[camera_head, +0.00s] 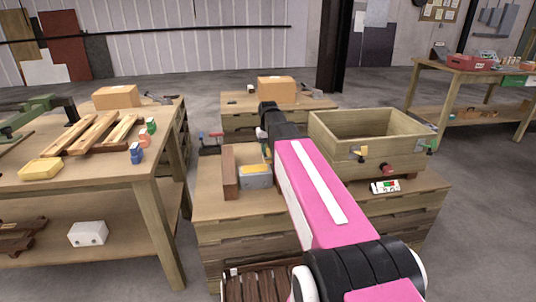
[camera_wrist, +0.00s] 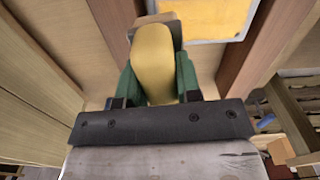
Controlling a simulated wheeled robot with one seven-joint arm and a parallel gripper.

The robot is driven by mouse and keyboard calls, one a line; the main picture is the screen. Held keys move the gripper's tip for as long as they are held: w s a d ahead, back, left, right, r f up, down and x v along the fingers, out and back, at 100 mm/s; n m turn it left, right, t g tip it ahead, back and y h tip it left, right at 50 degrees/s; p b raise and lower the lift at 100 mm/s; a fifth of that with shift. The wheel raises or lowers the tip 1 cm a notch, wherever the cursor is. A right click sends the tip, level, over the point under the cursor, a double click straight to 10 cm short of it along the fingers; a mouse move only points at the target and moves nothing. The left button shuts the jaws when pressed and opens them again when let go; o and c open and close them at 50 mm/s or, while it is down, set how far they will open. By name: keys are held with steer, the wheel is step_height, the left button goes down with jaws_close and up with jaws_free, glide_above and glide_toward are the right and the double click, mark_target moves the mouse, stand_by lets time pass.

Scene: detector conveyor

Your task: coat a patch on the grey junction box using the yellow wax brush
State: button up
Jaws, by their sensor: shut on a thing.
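The grey junction box (camera_head: 257,182) sits on the central wooden stand in the head view, left of my pink arm. Its top shows yellow. In the wrist view a yellow surface with a pale grey rim (camera_wrist: 238,37) shows at the top, likely the same box. My gripper (camera_wrist: 157,76) has green fingers shut on the yellow wax brush (camera_wrist: 153,50), which points away from the wrist. The brush's far end lies close to the box's rim in the picture; I cannot tell whether they touch. In the head view my arm hides most of the gripper.
A reddish-brown wooden block (camera_head: 229,172) stands left of the box. A large open wooden crate (camera_head: 375,155) stands to the right, with a small display device (camera_head: 385,186) in front of it.

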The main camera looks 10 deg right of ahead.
steer(key=shift+r, duration=2.1)
steer(key=shift+s, duration=0.1)
